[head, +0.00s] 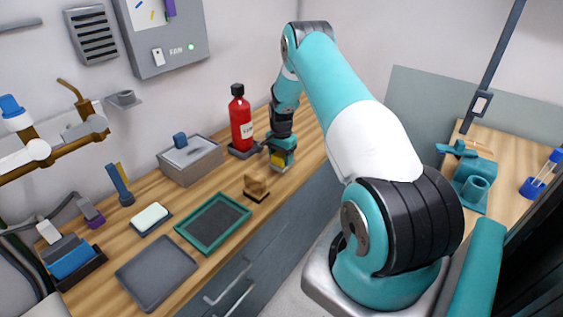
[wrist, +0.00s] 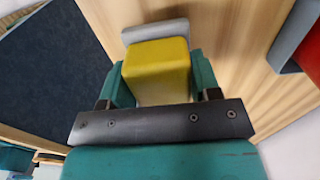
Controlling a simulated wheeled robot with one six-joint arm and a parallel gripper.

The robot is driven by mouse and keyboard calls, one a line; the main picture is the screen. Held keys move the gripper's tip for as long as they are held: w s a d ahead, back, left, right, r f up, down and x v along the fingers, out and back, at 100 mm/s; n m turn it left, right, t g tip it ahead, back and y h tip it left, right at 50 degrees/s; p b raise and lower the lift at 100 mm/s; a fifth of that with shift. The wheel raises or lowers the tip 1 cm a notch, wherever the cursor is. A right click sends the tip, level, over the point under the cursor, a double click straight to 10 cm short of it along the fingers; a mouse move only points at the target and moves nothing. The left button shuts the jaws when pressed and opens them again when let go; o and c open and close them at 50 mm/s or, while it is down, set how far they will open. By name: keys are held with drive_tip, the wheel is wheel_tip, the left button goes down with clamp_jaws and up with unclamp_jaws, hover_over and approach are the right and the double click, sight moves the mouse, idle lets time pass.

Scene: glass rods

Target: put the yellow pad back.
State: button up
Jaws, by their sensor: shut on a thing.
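The yellow pad (wrist: 157,70) sits between the two teal fingers of my gripper (wrist: 158,84) in the wrist view. The fingers are shut on its sides. A grey piece (wrist: 155,31) shows just past the pad's far end; I cannot tell whether it is part of the pad or a separate holder. In the head view my gripper (head: 282,158) is low over the wooden counter, just right of the red bottle, and a bit of the yellow pad (head: 278,157) shows there. Whether the pad touches the counter is hidden.
The red bottle (head: 241,122) stands on a dark base close left of my gripper. A grey lidded box (head: 190,160), a small brown block (head: 256,186), a green-rimmed tray (head: 213,223) and a grey tray (head: 155,272) lie further left. Bare counter shows around my gripper.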

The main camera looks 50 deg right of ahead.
drive_tip(key=shift+f, duration=1.55)
drive_tip(key=shift+f, duration=0.25)
drive_tip(key=o, duration=0.9)
drive_tip(key=shift+r, duration=0.1)
drive_tip(key=shift+r, duration=0.1)
